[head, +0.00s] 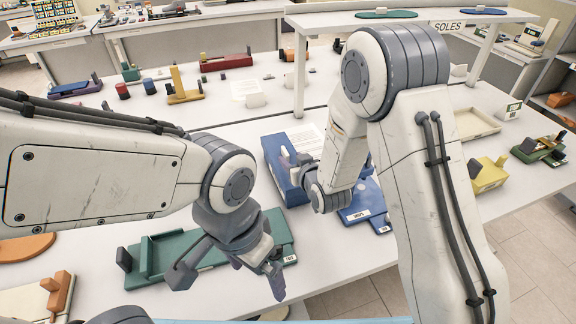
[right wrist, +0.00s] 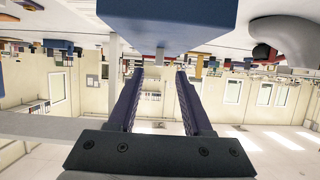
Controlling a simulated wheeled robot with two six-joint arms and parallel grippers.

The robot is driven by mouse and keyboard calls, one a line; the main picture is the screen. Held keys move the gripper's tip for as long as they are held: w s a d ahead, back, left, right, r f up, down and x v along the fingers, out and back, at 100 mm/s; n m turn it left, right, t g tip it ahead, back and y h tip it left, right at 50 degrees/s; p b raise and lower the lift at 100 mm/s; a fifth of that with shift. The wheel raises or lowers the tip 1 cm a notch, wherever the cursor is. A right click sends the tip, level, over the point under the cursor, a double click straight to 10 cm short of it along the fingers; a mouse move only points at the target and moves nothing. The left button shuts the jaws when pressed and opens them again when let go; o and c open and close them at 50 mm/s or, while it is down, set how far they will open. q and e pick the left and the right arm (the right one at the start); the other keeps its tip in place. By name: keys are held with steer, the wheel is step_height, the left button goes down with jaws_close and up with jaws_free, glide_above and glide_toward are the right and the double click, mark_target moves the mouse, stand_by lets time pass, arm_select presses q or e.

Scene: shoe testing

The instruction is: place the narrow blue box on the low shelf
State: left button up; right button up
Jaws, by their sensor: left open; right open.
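A narrow blue box (head: 276,160) stands on the white table near the middle of the head view. My right gripper (head: 295,162) is at its right side, partly hidden by the arm. In the right wrist view the blue box (right wrist: 155,18) fills the top, just beyond the open, empty fingers (right wrist: 161,75); I cannot tell whether they touch it. My left gripper (head: 230,280) is open and empty, low over a green fixture (head: 170,248). A raised white shelf (head: 345,22) with a SOLES sign is at the back right; I cannot tell if it is the low shelf.
A blue fixture (head: 366,205) lies right of the box, partly behind my right arm. A cream tray (head: 475,123) and a yellow fixture (head: 488,176) are farther right. Yellow (head: 184,95) and dark red (head: 226,63) fixtures stand at the back.

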mark_target(286, 153)
steer(key=shift+w+a+f+p, duration=0.2)
steer(key=shift+w+p, duration=0.3)
steer(key=shift+w, duration=0.1)
steer(key=p+x, duration=0.1)
steer(key=x, duration=0.2)
steer(key=shift+w+f, duration=0.1)
steer(key=shift+w, duration=0.05)
steer(key=shift+w+f, duration=0.2)
steer(key=shift+w, duration=0.1)
jaws_close()
steer(key=shift+a+r, duration=0.1)
stand_by(0.6)
